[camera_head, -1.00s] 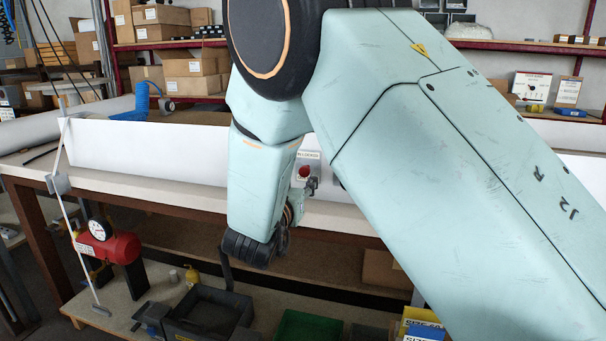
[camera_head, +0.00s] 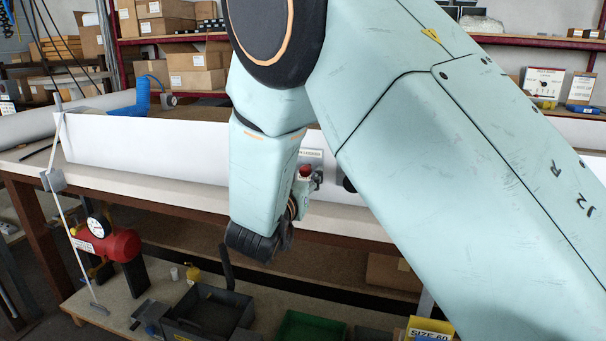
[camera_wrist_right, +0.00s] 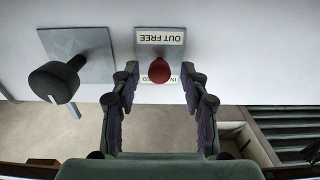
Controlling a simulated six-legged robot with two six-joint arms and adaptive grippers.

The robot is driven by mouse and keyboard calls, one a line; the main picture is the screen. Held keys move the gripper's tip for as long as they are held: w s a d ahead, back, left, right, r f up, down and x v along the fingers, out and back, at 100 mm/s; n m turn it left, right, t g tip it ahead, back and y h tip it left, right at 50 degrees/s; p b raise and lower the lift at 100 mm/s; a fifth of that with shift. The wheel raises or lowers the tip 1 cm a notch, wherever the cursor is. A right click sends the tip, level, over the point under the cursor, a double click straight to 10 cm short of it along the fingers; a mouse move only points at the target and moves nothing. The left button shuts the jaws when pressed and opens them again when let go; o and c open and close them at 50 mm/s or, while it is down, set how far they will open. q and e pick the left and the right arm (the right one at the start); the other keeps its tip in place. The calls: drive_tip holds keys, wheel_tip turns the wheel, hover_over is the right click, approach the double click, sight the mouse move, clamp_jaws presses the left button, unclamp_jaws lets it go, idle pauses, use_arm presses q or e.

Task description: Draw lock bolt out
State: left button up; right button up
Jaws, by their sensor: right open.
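The lock bolt's red knob (camera_wrist_right: 159,70) sits on a small grey plate (camera_wrist_right: 150,36) marked OUT FREE, with a second, partly covered label below. It is fixed to a long white profile (camera_head: 150,155). In the head view the red knob (camera_head: 305,171) shows just right of my arm. My right gripper (camera_wrist_right: 160,77) is open, its fingers on either side of the knob with gaps showing in the wrist view. Whether the knob is fully between the fingertips in depth is unclear. In the head view my arm hides most of that gripper. My left gripper is not in view.
A black knob on a grey plate (camera_wrist_right: 88,55) stands left of the bolt in the wrist view. The white profile lies on a workbench (camera_head: 130,191). Below are a red tool (camera_head: 110,243), a dark bin (camera_head: 205,315) and a green bin (camera_head: 310,326). Shelves with boxes stand behind.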

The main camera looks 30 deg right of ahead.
drive_tip(key=shift+s+a+r, duration=0.15)
drive_tip(key=shift+s, duration=0.05)
drive_tip(key=shift+c, duration=0.8)
drive_tip(key=shift+w, duration=0.1)
drive_tip(key=c, duration=0.5)
clamp_jaws()
